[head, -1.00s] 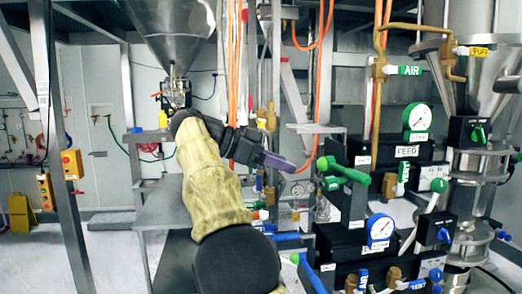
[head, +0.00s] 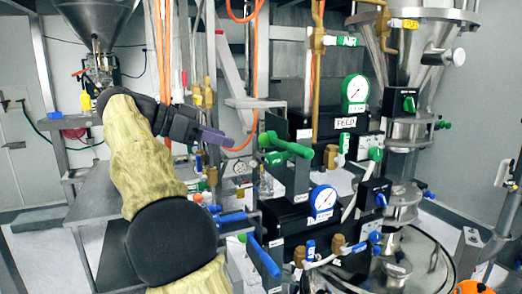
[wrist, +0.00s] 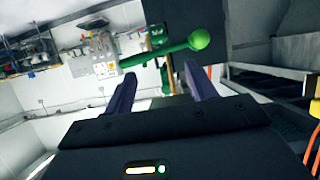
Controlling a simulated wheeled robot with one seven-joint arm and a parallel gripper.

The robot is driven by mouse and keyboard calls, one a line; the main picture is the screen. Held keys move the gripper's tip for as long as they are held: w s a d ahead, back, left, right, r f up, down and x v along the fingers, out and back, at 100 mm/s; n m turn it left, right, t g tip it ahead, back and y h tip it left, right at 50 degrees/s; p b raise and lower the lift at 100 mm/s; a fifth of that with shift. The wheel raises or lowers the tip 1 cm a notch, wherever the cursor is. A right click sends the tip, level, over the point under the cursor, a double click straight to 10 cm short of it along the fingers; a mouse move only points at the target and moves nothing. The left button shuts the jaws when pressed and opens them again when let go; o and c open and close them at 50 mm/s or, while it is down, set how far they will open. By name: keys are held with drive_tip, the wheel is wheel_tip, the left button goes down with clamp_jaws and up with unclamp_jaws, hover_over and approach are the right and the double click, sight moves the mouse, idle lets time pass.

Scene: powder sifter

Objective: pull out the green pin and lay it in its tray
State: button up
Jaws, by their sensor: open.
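A green bar with rounded ends (head: 288,146) sticks out from the dark equipment in the middle of the head view. It is the most likely green pin, but I cannot be sure. In the wrist view a green bar with a ball end (wrist: 165,52) lies beyond my fingertips. My gripper (head: 228,140), with purple fingers, is left of the bar in the head view and apart from it. In the wrist view my gripper (wrist: 160,75) is open and empty, its two fingers spread. I cannot make out a tray for the pin.
Blue handles (head: 264,256) and a blue-rimmed gauge (head: 322,201) sit below the bar. A green-rimmed gauge (head: 355,92) stands above right. Orange hoses (head: 163,60) hang behind my arm. A steel hopper (head: 95,20) is at upper left, and grey shelves (head: 120,200) stand at left.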

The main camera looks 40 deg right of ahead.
sight(273, 153)
drive_tip(key=p+x, duration=0.3)
drive_tip(key=x, duration=1.2)
drive_tip(key=shift+s+d, duration=0.1)
drive_tip(key=shift+d, duration=0.2)
drive_tip(key=shift+f, duration=0.1)
drive_tip(key=shift+a, duration=0.1)
drive_tip(key=c, duration=1.1)
drive_tip(key=w+a+b, duration=0.2)
drive_tip(key=a, duration=0.6)
drive_tip(key=shift+a+b, duration=0.35)
drive_tip(key=shift+a, duration=0.05)
idle(2.5)
drive_tip(key=shift+w+a, duration=0.1)
drive_tip(key=shift+w+a, duration=0.25)
drive_tip(key=shift+a, duration=0.7)
drive_tip(key=shift+w+a, duration=0.2)
drive_tip(key=shift+a, duration=0.75)
drive_tip(key=shift+w+a, duration=0.25)
drive_tip(key=shift+a, duration=0.65)
